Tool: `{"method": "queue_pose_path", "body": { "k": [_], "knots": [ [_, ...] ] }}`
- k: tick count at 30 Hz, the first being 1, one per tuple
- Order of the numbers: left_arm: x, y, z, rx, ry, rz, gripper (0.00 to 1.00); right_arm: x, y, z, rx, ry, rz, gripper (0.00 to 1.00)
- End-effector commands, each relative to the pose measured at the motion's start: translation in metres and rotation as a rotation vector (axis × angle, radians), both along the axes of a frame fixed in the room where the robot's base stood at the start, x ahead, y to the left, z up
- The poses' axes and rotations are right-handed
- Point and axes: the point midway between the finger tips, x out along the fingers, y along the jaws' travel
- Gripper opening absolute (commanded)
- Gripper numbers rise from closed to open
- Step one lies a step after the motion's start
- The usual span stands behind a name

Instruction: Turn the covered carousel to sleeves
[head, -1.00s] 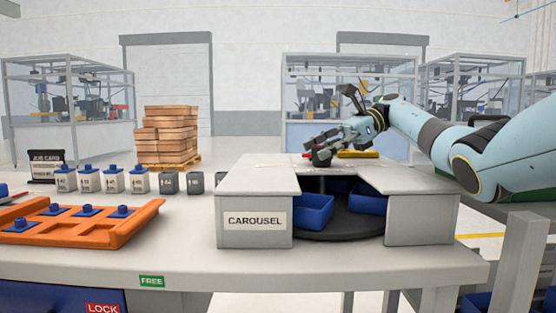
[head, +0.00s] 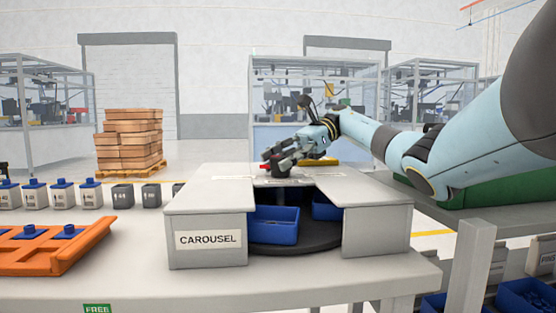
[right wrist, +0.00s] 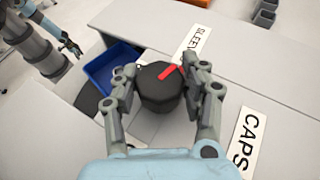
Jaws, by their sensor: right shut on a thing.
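The grey carousel housing (head: 207,228) stands on the bench, with a flat cover and a front opening. In the opening a blue bin (head: 274,226) sits on the dark turntable (head: 300,247), with a second blue bin (head: 326,207) partly hidden at right. My right gripper (head: 276,160) is shut on the black knob (right wrist: 158,92) on top. The knob's red pointer (right wrist: 170,72) points up-right in the right wrist view, toward the partly hidden SLEEVES label (right wrist: 193,41). The CAPS label (right wrist: 245,140) is at lower right. My left gripper (right wrist: 67,48) shows small in that view; its jaws are unclear.
An orange tray (head: 60,252) with blue-topped parts lies left of the carousel. A row of white and dark containers (head: 62,194) stands behind it. More blue bins (head: 525,297) are at lower right. The bench front is clear.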

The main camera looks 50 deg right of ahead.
Motion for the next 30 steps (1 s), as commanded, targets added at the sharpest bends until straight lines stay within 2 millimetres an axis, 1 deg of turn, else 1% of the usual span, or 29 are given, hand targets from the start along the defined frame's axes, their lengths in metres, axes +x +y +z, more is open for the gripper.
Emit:
{"method": "queue_pose_path", "body": {
  "k": [4,5,9,17,20,23,30],
  "knots": [
    [0.005,0.006,0.000,0.007,-0.007,-0.003,0.40,-0.001,0.000,-0.002,0.000,0.008,0.000,0.00],
    [0.005,0.006,0.000,0.007,-0.008,-0.003,0.40,-0.001,0.000,-0.002,0.000,0.008,0.000,0.48],
    [0.006,0.007,0.001,0.008,-0.010,-0.004,0.40,0.000,0.000,-0.001,0.000,0.005,0.001,0.67],
    [0.003,0.007,0.001,0.008,-0.005,-0.003,0.40,0.000,0.000,0.000,0.000,0.002,0.001,0.68],
    [0.002,0.007,0.001,0.008,-0.004,-0.002,0.40,0.000,0.000,0.006,0.000,-0.001,0.001,0.68],
    [0.003,0.006,0.001,0.007,-0.004,-0.002,0.40,0.000,0.000,0.021,0.000,-0.001,0.002,0.68],
    [0.003,0.006,0.001,0.007,-0.004,-0.002,0.40,0.000,0.000,0.071,-0.001,-0.002,0.002,0.68]
  ]
}}
